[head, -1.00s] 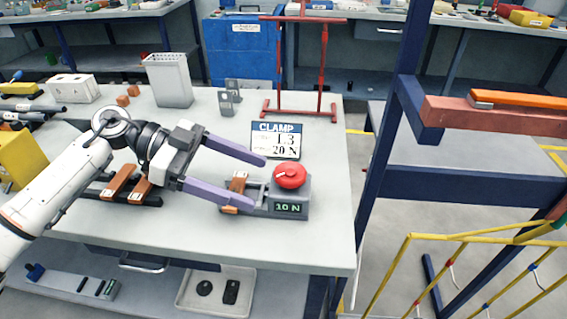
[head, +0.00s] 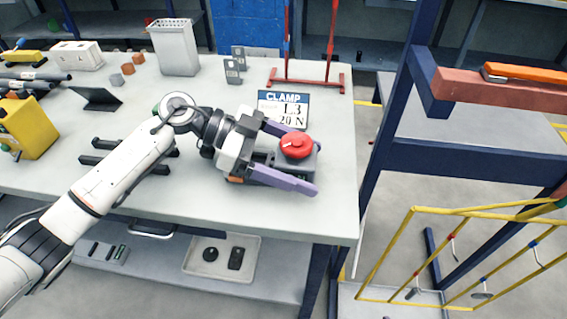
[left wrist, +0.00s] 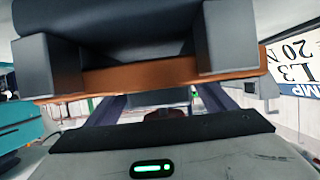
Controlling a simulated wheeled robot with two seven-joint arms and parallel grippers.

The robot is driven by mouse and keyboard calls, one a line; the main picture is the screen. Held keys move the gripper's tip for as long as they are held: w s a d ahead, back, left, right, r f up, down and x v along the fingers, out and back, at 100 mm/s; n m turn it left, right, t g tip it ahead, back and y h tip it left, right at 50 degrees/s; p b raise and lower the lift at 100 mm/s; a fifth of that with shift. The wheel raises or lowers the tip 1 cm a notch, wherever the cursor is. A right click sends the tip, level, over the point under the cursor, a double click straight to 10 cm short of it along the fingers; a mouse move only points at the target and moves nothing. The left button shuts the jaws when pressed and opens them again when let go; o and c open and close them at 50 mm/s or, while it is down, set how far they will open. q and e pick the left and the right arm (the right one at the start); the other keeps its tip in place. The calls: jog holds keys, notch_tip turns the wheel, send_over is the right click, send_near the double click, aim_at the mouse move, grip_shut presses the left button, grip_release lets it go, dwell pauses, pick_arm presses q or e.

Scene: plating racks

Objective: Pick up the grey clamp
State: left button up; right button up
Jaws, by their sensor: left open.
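My left gripper (head: 302,159) is open, its two purple fingers pointing right. In the head view they reach to either side of a grey device with a red knob (head: 297,146), and I see no firm hold. I cannot tell for sure which piece is the grey clamp. My right gripper is not in view.
A sign reading CLAMP, L3, 20 N (head: 283,108) stands just behind the device. Two small grey upright pieces (head: 233,70), a white basket (head: 176,50) and a red stand (head: 308,82) are farther back. A blue post (head: 392,130) rises right of the table.

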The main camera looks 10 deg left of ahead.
aim_at(304, 141)
pick_arm(q)
jog(key=c, duration=1.4)
jog(key=shift+w+r, duration=0.1)
jog(key=shift+r, duration=0.1)
jog(key=shift+c, duration=1.4)
jog(key=shift+r, duration=0.1)
notch_tip(304, 141, up, 9)
jog(key=shift+f+p, duration=0.15)
jog(key=shift+p, duration=0.15)
jog(key=shift+r, duration=0.55)
jog(key=shift+f, duration=0.15)
jog(key=shift+f+b, duration=1)
jog(key=shift+f, duration=3.25)
jog(key=shift+f, duration=0.6)
